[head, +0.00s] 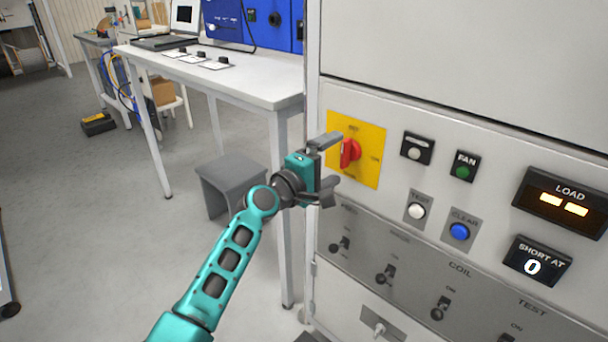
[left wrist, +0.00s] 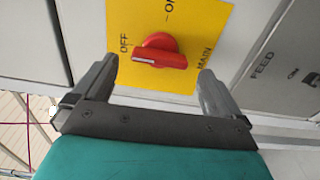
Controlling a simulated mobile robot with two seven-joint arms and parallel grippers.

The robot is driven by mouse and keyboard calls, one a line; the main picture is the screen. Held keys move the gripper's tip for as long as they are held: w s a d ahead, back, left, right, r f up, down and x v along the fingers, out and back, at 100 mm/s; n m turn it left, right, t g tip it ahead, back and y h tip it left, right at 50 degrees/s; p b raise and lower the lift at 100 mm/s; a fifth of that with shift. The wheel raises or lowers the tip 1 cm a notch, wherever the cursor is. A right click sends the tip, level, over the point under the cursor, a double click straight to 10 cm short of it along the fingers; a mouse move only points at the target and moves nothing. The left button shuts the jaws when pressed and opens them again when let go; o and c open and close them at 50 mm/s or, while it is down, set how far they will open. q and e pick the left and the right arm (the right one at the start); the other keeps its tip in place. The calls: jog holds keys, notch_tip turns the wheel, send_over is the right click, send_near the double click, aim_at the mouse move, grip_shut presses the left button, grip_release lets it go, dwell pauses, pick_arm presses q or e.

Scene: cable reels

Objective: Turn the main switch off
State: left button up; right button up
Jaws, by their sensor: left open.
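The main switch is a red rotary knob (head: 349,152) on a yellow plate (head: 370,140) on the grey cabinet front. In the left wrist view, the red knob (left wrist: 165,50) has its grip lying left to right, and its white mark is at the left end, beside the word OFF. ON is at the top of the yellow plate (left wrist: 190,15) and MAIN at the right. My left gripper (head: 329,166) is open in front of the plate. Its fingers (left wrist: 157,77) stand either side of the knob with visible gaps, holding nothing. My right gripper is not in view.
To the right are the FAN button (head: 463,166), a white button (head: 416,211), a blue CLEAR button (head: 459,231) and the LOAD display (head: 565,203). A row of toggles (head: 387,273) runs below. A white table (head: 230,80) and grey stool (head: 230,180) stand left.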

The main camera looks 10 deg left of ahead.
pick_arm(q)
jog(key=v, duration=1)
jog(key=shift+s+a+p, duration=0.2)
jog(key=shift+s+p, duration=0.1)
jog(key=shift+p, duration=0.05)
jog(key=s+a+f+m+g+y, duration=0.1)
jog(key=s+a+f+m+y, duration=0.2)
jog(key=s+f, duration=0.45)
jog(key=s+a+f+m+g+y, duration=0.1)
jog(key=s+a+f+m+y, duration=0.2)
jog(key=f, duration=0.7)
jog(key=s+a+f+m+g+y, duration=0.1)
jog(key=s+f+m, duration=0.2)
jog(key=s, duration=0.4)
jog(key=s+a+f+m+y, duration=0.1)
jog(key=s+a+f+m, duration=0.1)
jog(key=s+f+m, duration=0.2)
jog(key=s, duration=0.3)
jog(key=shift+s+a+f+m+g+y, duration=0.2)
jog(key=shift+f+m+g+y, duration=0.1)
jog(key=shift+f+g, duration=0.1)
